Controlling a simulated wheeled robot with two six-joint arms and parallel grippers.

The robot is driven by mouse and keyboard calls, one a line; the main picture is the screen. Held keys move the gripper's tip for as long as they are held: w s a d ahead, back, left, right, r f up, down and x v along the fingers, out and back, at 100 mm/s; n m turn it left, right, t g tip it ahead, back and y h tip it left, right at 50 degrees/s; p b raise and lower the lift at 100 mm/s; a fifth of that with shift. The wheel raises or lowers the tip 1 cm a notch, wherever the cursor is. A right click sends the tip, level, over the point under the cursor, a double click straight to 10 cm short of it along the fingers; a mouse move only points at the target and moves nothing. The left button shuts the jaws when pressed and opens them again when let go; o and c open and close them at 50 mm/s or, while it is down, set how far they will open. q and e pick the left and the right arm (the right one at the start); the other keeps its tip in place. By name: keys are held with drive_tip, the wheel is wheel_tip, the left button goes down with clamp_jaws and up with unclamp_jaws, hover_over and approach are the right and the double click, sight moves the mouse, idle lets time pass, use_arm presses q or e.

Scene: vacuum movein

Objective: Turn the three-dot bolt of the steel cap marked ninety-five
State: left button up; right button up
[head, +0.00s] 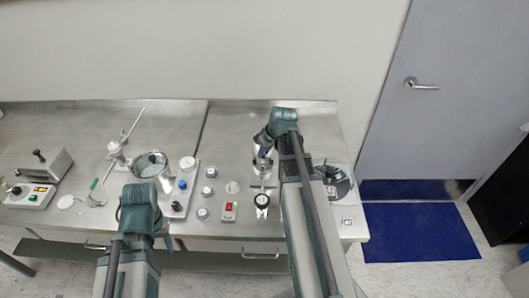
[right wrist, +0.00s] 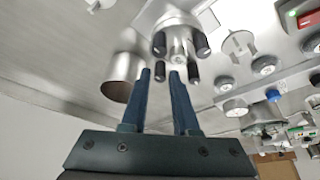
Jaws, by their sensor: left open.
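The steel cap (right wrist: 180,40) is a metal fitting ringed by several black-gripped bolts, on the bench under my right wrist. In the head view the metal assembly (head: 262,167) shows partly below my right arm. In the right wrist view my right gripper (right wrist: 160,72) has its two dark fingers apart. One black bolt grip (right wrist: 160,70) appears between or just beyond the fingertips; contact is not clear. Other grips (right wrist: 159,43) and (right wrist: 202,42) stand around the cap. The dots and the number are too small to read. My left arm is over the front edge; its fingers are hidden.
A steel cylinder (right wrist: 122,76) stands close beside my right fingers. A red-switch box (head: 229,211), small round parts (head: 208,191), a glass-lidded vessel (head: 150,164) and a digital-display box (head: 30,195) stand on the steel bench (head: 235,130). A round device (head: 336,181) is right of my right arm.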

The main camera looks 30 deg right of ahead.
clamp_jaws()
drive_tip(key=shift+m, duration=0.4)
drive_tip(key=shift+a+m+h, duration=0.15)
drive_tip(key=shift+m+h, duration=0.35)
drive_tip(key=shift+m, duration=0.5)
drive_tip(key=m+h, duration=0.1)
drive_tip(key=m, duration=0.2)
drive_tip(key=shift+a+m+h, duration=0.1)
drive_tip(key=shift+m+h, duration=0.2)
drive_tip(key=m+g, duration=0.1)
drive_tip(key=m, duration=0.1)
drive_tip(key=m+h, duration=0.1)
drive_tip(key=m, duration=0.2)
drive_tip(key=shift+w+g+h, duration=0.15)
drive_tip(key=shift+g+h, duration=0.15)
drive_tip(key=shift+g, duration=0.1)
drive_tip(key=shift+a+m+g+h, duration=0.1)
drive_tip(key=shift+m+g+h, duration=0.4)
drive_tip(key=shift+m, duration=1.8)
drive_tip(key=shift+g, duration=0.3)
